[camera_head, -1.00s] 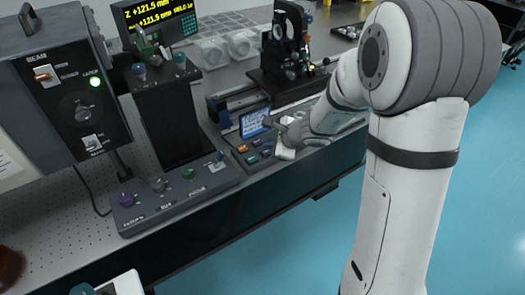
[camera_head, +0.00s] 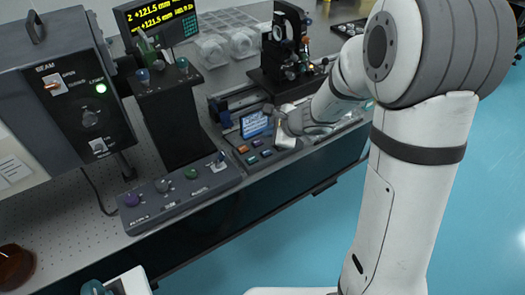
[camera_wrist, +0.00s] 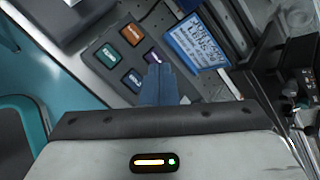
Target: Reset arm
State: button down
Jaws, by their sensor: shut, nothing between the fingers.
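My arm reaches from the right of the head view toward the far table edge. My gripper shows in the wrist view (camera_wrist: 158,84) as dark blue fingers, closed together and empty. Its tips point at a small panel (camera_wrist: 122,58) with several coloured buttons and cover or come close to the purple one (camera_wrist: 153,57). I cannot tell whether they touch it. In the head view the fingers are hidden or too small to make out beside the button panel (camera_head: 257,153).
A small blue-lit screen (camera_head: 254,124) stands behind the buttons. A knob box (camera_head: 178,192) and a black BEAM unit (camera_head: 75,95) with a lit green lamp are on the left. A dark optical mount (camera_head: 285,55) stands behind my wrist. The blue floor (camera_head: 320,235) is clear at the front.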

dwell(0.5)
jog(key=s+r+n+g, duration=0.2)
jog(key=s+r+n, duration=0.4)
jog(key=s, duration=0.1)
jog(key=s+d+r+n+g+h, duration=0.1)
jog(key=s+d+n+h, duration=0.2)
jog(key=s+d+n, duration=0.3)
jog(key=s+d+r+n+h, duration=0.2)
jog(key=s+d+n, duration=0.3)
jog(key=s+d, duration=0.3)
jog(key=s+h, duration=0.1)
jog(key=s, duration=0.3)
jog(key=shift+s+r+n+g+h, duration=0.2)
jog(key=shift+n+g+h, duration=0.1)
jog(key=shift+n+g, duration=0.1)
